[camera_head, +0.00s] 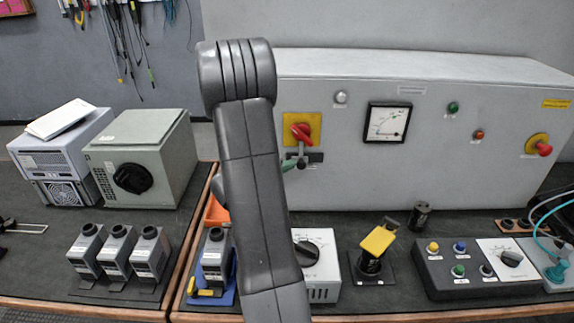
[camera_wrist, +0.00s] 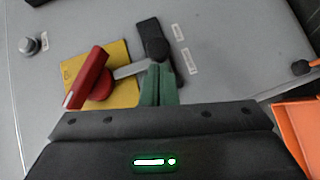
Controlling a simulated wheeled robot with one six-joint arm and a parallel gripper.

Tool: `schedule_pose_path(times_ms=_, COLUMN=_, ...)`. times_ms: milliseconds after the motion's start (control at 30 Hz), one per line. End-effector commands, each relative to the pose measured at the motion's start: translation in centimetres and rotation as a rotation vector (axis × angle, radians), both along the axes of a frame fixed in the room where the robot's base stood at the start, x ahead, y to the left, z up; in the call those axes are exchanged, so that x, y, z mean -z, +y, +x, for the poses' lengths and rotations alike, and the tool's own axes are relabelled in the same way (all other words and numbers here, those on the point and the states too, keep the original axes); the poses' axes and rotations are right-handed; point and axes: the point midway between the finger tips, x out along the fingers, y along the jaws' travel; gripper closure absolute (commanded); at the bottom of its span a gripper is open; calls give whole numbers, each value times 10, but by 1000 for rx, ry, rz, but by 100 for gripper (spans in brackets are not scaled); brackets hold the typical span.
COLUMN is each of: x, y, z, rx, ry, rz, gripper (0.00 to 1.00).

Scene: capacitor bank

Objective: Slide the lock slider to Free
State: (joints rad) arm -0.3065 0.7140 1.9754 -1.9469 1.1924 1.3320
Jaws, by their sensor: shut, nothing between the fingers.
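The lock slider has a black knob (camera_wrist: 156,49) on a dark track plate (camera_wrist: 147,27), with a grey bar (camera_wrist: 129,69) reaching left to the red rotary handle (camera_wrist: 92,80). The handle sits on a yellow plate (camera_wrist: 118,90). In the head view the red handle (camera_head: 301,132) is on the grey cabinet front, with the dark track plate (camera_head: 315,157) just below it. My gripper (camera_wrist: 158,72) is shut and empty, its green fingertips right at the knob; whether they touch it I cannot tell. In the head view my arm hides most of it.
The cabinet (camera_head: 480,110) also carries a meter (camera_head: 387,122), lamps and a red emergency button (camera_head: 539,146). Below stand a grey switch box (camera_head: 322,255), a yellow-topped device (camera_head: 378,241) and a button panel (camera_head: 465,265). An orange bin (camera_wrist: 298,128) is at the wrist view's right.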

Motion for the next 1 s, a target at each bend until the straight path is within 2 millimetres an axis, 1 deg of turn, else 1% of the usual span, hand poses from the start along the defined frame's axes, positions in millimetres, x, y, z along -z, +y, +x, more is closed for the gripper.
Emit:
schedule_pose_path(times_ms=367, x=1, y=-2, z=0, rx=0, ry=-1, rz=1, gripper=100)
schedule_pose_path(times_ms=467, x=4, y=-8, z=0, rx=3, ry=-3, rz=2, gripper=100)
schedule_pose_path(times_ms=700, x=5, y=-29, z=0, rx=3, ry=-2, rz=3, gripper=100)
schedule_pose_path(times_ms=833, x=2, y=-36, z=0, rx=2, ry=-2, rz=2, gripper=100)
schedule_pose_path(times_ms=1000, x=0, y=-38, z=-1, rx=2, ry=0, rz=1, gripper=100)
